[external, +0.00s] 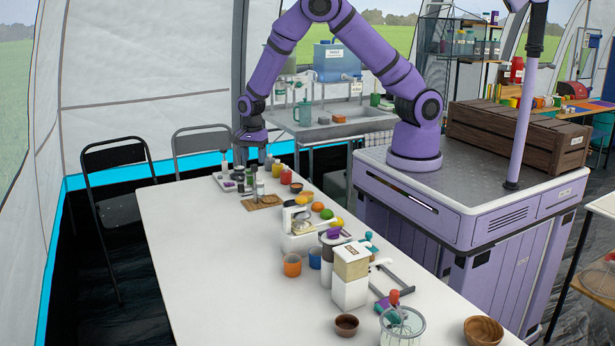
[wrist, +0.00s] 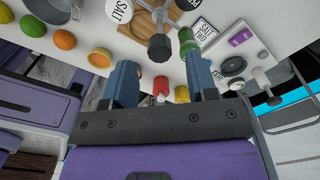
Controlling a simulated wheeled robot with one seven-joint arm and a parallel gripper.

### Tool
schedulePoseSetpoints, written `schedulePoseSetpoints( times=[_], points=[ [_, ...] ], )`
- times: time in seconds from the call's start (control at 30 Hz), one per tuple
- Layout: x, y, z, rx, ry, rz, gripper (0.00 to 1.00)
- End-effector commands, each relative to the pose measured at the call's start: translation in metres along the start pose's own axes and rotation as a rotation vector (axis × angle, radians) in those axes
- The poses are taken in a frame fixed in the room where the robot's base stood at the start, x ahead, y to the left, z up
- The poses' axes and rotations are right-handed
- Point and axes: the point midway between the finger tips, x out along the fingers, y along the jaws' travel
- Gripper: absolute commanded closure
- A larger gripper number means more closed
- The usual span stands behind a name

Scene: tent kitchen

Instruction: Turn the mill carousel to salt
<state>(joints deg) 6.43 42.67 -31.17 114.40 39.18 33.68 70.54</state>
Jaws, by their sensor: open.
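The mill carousel has a wooden base (external: 262,202) on the far part of the white table, with small mills standing on it. In the wrist view its wooden base (wrist: 148,22) shows at the top edge, with a white cap marked SALT (wrist: 120,10), a black cap (wrist: 188,4), a green-bodied piece (wrist: 188,42) and a dark knob on a post (wrist: 160,46). A small sign reading SALT (wrist: 204,30) lies beside it. My gripper (wrist: 162,80) is open, its blue fingers on either side of the knob's line but apart from it. In the external view my gripper (external: 249,158) hangs above the carousel's far end.
A red bottle (wrist: 160,86) and a yellow bottle (wrist: 182,93) stand near the carousel. A light tray (wrist: 240,55) with small items lies to the right in the wrist view. Fruit (external: 317,206) and a scale (external: 300,240) stand nearer. The table's left side is clear.

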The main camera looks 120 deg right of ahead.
Motion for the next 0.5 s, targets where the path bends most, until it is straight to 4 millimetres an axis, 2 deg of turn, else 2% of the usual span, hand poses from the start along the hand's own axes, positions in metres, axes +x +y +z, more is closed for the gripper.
schedulePoseSetpoints(
  times=[0.03, 0.2, 0.5],
  points=[
    [0.009, 0.001, 0.000, 0.000, 0.001, 0.004, 0.47],
    [0.026, 0.000, 0.000, -0.001, 0.000, 0.002, 0.47],
    [0.033, 0.000, 0.000, -0.002, 0.000, -0.001, 0.47]
  ],
)
